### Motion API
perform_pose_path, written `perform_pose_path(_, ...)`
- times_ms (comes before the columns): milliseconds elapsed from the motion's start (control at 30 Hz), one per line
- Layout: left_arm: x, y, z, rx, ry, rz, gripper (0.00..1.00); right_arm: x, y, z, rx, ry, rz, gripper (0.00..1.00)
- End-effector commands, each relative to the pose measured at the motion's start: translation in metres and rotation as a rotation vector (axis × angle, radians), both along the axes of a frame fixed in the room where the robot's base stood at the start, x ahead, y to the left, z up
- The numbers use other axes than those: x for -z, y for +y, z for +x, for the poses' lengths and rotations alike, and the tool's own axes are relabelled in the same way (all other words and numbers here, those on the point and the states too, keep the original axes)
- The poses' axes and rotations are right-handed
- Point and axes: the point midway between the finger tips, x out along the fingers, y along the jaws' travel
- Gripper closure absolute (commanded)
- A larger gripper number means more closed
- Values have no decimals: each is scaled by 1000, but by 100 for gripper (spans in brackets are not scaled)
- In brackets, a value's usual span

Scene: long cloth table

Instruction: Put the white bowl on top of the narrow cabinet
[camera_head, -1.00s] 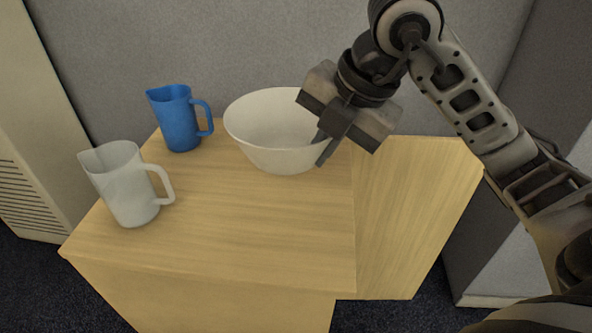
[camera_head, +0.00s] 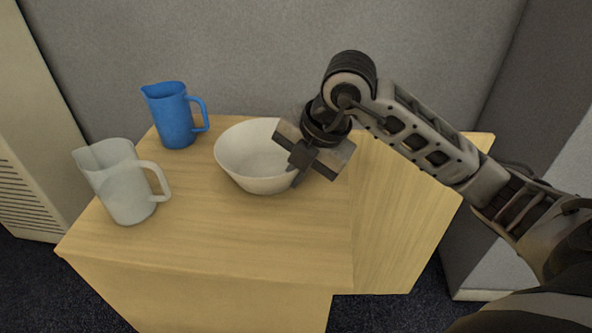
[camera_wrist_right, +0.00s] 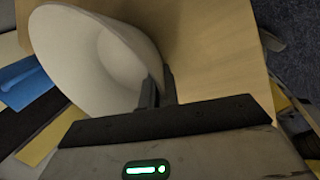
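The white bowl (camera_head: 240,160) is upright over the wooden cabinet top (camera_head: 230,235) in the head view, to the right of two pitchers. It seems to rest on the top, but I cannot be sure of the contact. My right gripper (camera_head: 297,180) is at the bowl's right side, fingers pointing down. In the right wrist view the two fingers (camera_wrist_right: 158,90) are close together on the wall of the bowl (camera_wrist_right: 75,50). The gripper hides part of the bowl's right rim. My left gripper is not in view.
A blue pitcher (camera_head: 173,115) stands at the back left and a pale grey pitcher (camera_head: 120,185) at the front left. Another wooden surface (camera_head: 400,210) adjoins on the right. A grey wall (camera_head: 250,60) stands behind. The front middle of the top is clear.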

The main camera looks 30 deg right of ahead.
Motion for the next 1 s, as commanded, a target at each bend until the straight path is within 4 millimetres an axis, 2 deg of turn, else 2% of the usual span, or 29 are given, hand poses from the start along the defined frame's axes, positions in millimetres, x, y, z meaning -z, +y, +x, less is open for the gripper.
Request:
perform_pose_path(67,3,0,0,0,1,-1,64,3,0,0,0,-1,0,100)
perform_pose_path(133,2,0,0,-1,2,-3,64,2,0,0,0,0,0,81)
perform_pose_path(167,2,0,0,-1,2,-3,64,2,0,0,0,0,0,76)
perform_pose_path(533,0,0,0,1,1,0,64,-5,-1,-1,0,-2,0,76)
perform_pose_path(667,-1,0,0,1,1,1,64,-23,-5,-6,1,-6,-2,76)
perform_pose_path(1000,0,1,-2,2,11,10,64,-89,-18,-30,2,-5,-1,76)
